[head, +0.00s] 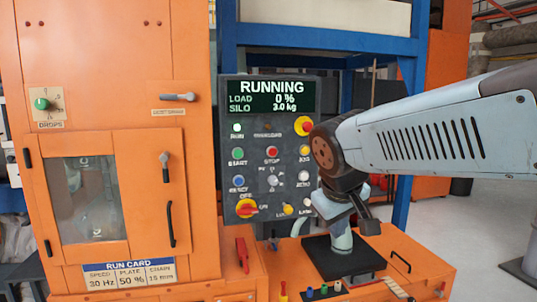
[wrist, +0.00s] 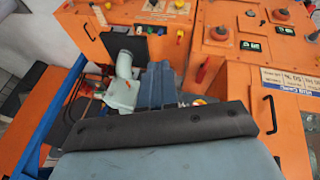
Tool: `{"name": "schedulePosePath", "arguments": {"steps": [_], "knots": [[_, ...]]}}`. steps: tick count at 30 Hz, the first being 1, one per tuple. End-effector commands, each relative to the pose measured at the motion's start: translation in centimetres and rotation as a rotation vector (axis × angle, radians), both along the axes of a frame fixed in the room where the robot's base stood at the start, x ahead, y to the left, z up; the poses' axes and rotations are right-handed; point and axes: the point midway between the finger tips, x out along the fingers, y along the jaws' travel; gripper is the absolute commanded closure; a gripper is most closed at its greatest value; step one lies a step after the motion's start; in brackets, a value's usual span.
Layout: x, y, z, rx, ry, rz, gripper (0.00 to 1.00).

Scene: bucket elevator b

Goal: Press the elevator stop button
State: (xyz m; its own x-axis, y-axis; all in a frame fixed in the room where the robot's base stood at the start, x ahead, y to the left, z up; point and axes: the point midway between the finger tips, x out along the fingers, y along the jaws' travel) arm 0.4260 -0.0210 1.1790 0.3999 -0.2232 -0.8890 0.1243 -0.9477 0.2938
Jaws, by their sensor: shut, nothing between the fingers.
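The control panel (head: 268,235) stands upright in the middle of the head view. Its display reads RUNNING, LOAD 0 % and SILO 3.0 kg. The red stop button (head: 271,152), labelled STOP, sits in the panel's middle column, right of the green start button (head: 238,153). It is uncovered in the head view. My gripper (head: 368,225) is shut and empty. It hangs to the lower right of the panel, apart from the stop button. My wrist and gripper stand close to the panel's right edge. I cannot pick out the stop button for certain in the wrist view.
A yellow-ringed red button (head: 303,126) and a red-yellow rotary switch (head: 247,208) sit on the same panel. An orange cabinet (head: 200,235) with a windowed door stands left. A low orange box (head: 425,262) is below my gripper.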

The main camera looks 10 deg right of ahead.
Motion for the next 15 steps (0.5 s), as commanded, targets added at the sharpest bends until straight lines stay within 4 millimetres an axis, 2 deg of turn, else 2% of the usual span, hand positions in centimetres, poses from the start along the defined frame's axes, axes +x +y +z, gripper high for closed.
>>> {"name": "schedulePosePath", "arguments": {"steps": [3,8,11,15], "knots": [[3.4,-1.5,0.6,-0.216,0.066,0.098,1.00],[8.6,-2.6,2.1,-0.505,0.126,0.236,1.00],[12.3,-2.5,3.2,-0.684,0.149,0.328,1.00],[17.9,-1.4,4.6,-0.925,0.164,0.456,1.00]]}}
